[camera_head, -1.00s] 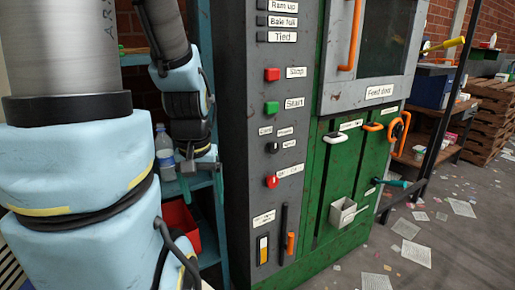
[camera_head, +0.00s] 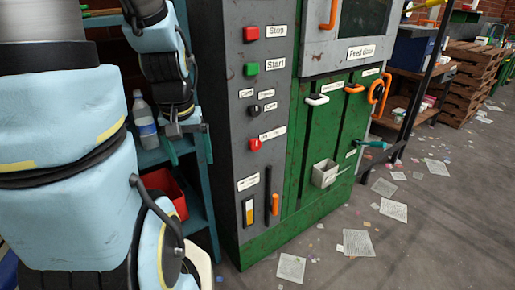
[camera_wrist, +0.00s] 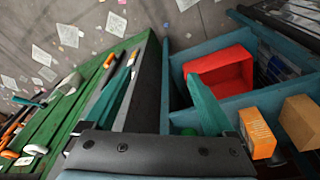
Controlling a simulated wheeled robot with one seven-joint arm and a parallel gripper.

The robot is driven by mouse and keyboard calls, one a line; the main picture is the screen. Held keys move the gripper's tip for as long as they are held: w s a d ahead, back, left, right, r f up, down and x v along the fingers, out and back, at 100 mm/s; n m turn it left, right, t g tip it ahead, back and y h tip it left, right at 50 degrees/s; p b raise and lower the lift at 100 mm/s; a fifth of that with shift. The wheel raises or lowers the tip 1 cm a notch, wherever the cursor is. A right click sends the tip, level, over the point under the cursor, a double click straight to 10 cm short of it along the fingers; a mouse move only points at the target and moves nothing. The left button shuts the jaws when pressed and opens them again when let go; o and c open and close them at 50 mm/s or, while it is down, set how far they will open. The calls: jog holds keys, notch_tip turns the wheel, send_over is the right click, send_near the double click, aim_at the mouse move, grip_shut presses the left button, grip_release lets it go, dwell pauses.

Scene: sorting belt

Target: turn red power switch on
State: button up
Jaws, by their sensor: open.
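The red power switch (camera_head: 254,144) is a small round red knob on the grey panel of the machine, below a black selector knob. A white label sits beside it, its text too small to read surely. My gripper (camera_head: 187,142) is left of the panel in the head view, pointing down, in front of the blue shelf. It is open and empty, apart from the switch. In the wrist view its two teal fingers (camera_wrist: 163,68) stand spread apart, with the machine's side edge between them. I cannot make out the red switch in the wrist view.
The panel also carries a red Stop button (camera_head: 251,33), a green Start button (camera_head: 251,69) and an orange-handled lever (camera_head: 275,204). The blue shelf holds a bottle (camera_head: 145,120) and a red bin (camera_head: 165,190). Papers litter the open floor at right.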

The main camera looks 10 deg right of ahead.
jog(key=w+d+f+t+h+b, duration=0.2)
jog(key=w+d+f+t+b, duration=0.25)
jog(key=w+d, duration=0.65)
jog(key=n+t+b, duration=0.2)
jog(key=t+b, duration=0.3)
send_over(257, 144)
jog(key=s, duration=0.4)
notch_tip(257, 144, down, 3)
jog(key=s+d+f+n+t+y+b, duration=0.45)
jog(key=s+y+b, duration=0.2)
jog(key=y, duration=0.35)
jog(key=x, duration=0.9)
jog(key=shift+w+f, duration=0.35)
jog(key=shift+w, duration=0.05)
jog(key=shift+c, duration=0.2)
jog(key=c, duration=1.3)
